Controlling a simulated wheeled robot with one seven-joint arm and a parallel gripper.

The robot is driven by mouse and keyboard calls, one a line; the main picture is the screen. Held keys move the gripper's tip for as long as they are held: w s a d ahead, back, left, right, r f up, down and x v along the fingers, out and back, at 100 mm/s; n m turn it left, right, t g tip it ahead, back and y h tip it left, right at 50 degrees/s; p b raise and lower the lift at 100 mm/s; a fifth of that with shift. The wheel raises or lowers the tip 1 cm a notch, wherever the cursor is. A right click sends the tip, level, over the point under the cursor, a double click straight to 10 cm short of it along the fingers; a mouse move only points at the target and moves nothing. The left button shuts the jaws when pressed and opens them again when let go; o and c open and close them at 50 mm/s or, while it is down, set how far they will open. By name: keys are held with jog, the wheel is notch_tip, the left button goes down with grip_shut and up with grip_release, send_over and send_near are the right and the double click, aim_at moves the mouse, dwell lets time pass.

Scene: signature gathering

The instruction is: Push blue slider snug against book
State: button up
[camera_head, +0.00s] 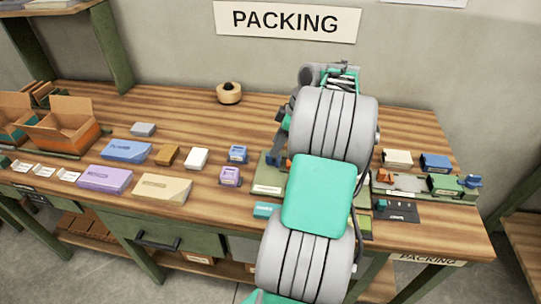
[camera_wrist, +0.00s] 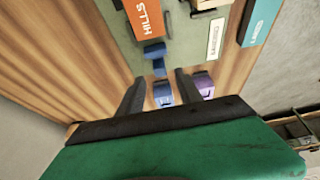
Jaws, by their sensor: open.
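In the wrist view, an orange book (camera_wrist: 145,16) marked "HILLS" lies on a grey-green board (camera_wrist: 187,42). A blue slider (camera_wrist: 154,55) sits by the book's lower end; I cannot tell whether they touch. A smaller blue part (camera_wrist: 159,70) shows just below it. My gripper (camera_wrist: 159,74) is open, with its two dark fingers apart and the smaller blue part between their tips in the picture. Contact is not clear. In the head view my arm hides the gripper and most of this board (camera_head: 268,178); a bit of blue (camera_head: 270,162) shows at its left.
A teal book (camera_wrist: 262,20) lies right of the board in the wrist view. Blue (camera_head: 238,154) and purple (camera_head: 230,176) small boxes stand left of the board in the head view. A second fixture (camera_head: 425,188) stands at right.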

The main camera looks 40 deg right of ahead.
aim_at(273, 159)
jog(key=x, duration=0.5)
jog(key=shift+w+f, duration=0.1)
jog(key=shift+f, duration=0.1)
grip_shut()
dwell(1.1)
